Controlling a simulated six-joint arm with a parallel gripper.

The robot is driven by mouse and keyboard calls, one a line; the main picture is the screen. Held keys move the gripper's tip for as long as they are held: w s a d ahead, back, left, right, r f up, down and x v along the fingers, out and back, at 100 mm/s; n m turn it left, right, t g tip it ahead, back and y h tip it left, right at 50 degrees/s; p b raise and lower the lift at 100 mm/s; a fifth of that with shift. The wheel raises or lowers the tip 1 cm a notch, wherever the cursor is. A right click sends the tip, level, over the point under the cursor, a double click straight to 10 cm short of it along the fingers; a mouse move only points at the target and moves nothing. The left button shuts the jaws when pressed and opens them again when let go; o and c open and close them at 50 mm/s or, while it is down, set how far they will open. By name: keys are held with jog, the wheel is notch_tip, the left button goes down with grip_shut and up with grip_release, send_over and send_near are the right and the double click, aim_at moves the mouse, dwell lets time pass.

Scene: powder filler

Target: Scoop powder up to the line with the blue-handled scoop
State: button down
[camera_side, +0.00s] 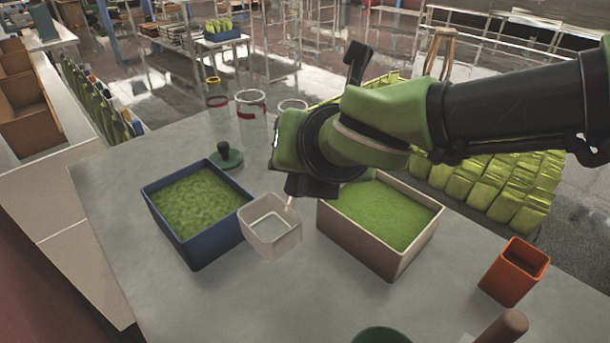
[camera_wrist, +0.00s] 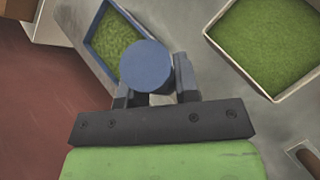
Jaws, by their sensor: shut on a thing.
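My gripper (camera_side: 308,186) is shut on the scoop's blue handle (camera_wrist: 146,66), whose round end shows between the fingers in the wrist view (camera_wrist: 152,88). The scoop's square cream cup (camera_side: 270,238) hangs in the side view between the two bins, in front of the blue bin's right corner; I see no green powder in it. The blue bin (camera_side: 196,246) on the left and the beige bin (camera_side: 372,251) on the right both hold green powder. Clear jars with red lines (camera_side: 250,108) stand at the back; one is partly hidden by my arm.
A green lid with a black knob (camera_side: 226,158) lies behind the blue bin. An orange square container (camera_side: 514,272) stands at right. A wooden handle (camera_side: 503,326) and a dark green round thing (camera_side: 381,336) are at the front edge. The front-left table is clear.

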jog(key=w+d+r+n+t+h, duration=0.15)
jog(key=w+d, duration=0.25)
jog(key=d, duration=0.4)
jog(key=w+d+r, duration=0.3)
jog(key=w+d, duration=0.1)
jog(key=d, duration=0.3)
notch_tip(320, 180, down, 10)
jog(key=shift+w+f, duration=0.15)
jog(key=shift+f, duration=0.1)
jog(key=shift+d, duration=0.1)
dwell(1.6)
jog(key=s+d+r+m+h, duration=0.3)
jog(key=s+d+r+m, duration=0.1)
jog(key=d+r, duration=0.85)
jog(key=s+d+r+m+h, duration=0.2)
jog(key=s+d+m, duration=0.1)
jog(key=s+d, duration=0.7)
jog(key=d+f+m+g, duration=0.2)
jog(key=d+f+m, duration=0.2)
jog(key=f, duration=0.6)
jog(key=a+r+n+h, duration=0.3)
jog(key=a+r+h, duration=0.1)
jog(key=h, duration=0.1)
jog(key=shift+s+a+t, duration=0.25)
jog(key=shift+a+t, duration=0.1)
jog(key=shift+t, duration=0.1)
